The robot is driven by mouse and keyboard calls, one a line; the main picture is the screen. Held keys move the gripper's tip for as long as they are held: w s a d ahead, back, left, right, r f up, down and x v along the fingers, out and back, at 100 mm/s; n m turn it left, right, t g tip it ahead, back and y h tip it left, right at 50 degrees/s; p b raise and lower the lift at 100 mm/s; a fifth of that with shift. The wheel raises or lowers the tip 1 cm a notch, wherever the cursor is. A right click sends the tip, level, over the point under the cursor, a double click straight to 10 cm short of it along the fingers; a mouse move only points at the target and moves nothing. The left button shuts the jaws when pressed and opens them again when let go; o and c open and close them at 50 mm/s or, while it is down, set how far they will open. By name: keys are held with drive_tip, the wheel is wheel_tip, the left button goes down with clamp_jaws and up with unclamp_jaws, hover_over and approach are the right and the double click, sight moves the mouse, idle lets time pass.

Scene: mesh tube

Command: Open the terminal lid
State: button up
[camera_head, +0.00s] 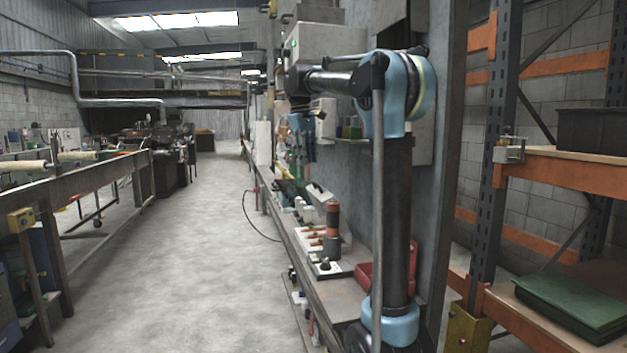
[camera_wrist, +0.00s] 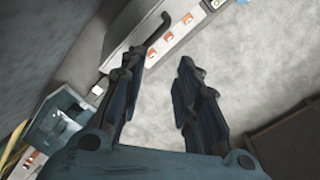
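My gripper (camera_head: 302,148) hangs from the end of my arm in the head view, fingers down, above the wall bench. In the wrist view my gripper (camera_wrist: 157,72) has its two dark blue fingers spread with a clear gap and nothing between them. A long grey box (camera_wrist: 125,25) with a pale strip of orange squares (camera_wrist: 167,38) lies beyond the fingertips; a dark hooked rod (camera_wrist: 178,19) shows near its end. Neither finger visibly touches it. I cannot tell for sure which part is the terminal lid, or whether it is open.
The bench (camera_head: 325,290) along the wall holds a black and orange cylinder (camera_head: 332,232) and a red bin (camera_head: 366,276). A teal box (camera_wrist: 62,122) stands left of the fingers. An orange rack (camera_head: 570,170) stands at right.

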sight(315, 182)
drive_tip(key=shift+w+d+f+m+h, duration=0.15)
drive_tip(key=shift+d+f+m, duration=0.3)
drive_tip(key=shift+f+m, duration=0.75)
drive_tip(key=shift+w+d+f+m+h, duration=0.1)
drive_tip(key=shift+d+f+m, duration=0.35)
drive_tip(key=shift+f+m, duration=0.7)
drive_tip(key=shift+w+d+f+m+h, duration=0.15)
drive_tip(key=shift+d+f+m, duration=0.3)
drive_tip(key=shift+f+m, duration=0.75)
drive_tip(key=shift+s+f+n, duration=0.1)
drive_tip(key=shift+f+n, duration=0.2)
drive_tip(key=shift+n, duration=0.05)
clamp_jaws()
